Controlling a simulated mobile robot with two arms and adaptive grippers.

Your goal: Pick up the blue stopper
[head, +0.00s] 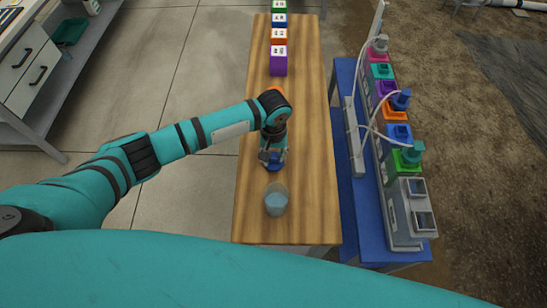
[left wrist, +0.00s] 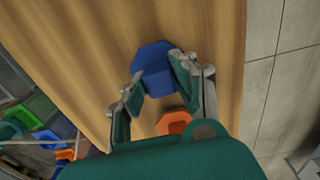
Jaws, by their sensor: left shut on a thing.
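The blue stopper (head: 272,166) is a faceted blue piece at the wooden bench (head: 302,130), beyond the clear cup. My left gripper (head: 271,154) points down over it from the end of the teal arm. In the left wrist view, the blue stopper (left wrist: 153,68) sits between the two fingertips of my left gripper (left wrist: 155,82), which is shut on it. I cannot tell whether the stopper is touching the wood. My right gripper is not in view.
A clear cup of pale blue liquid (head: 276,202) stands close in front of the gripper. Several coloured boxes (head: 278,61) line the back of the bench. A unit with coloured blocks and tubes stands on the blue table (head: 355,215) at right. An orange piece (left wrist: 174,122) shows near the fingers.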

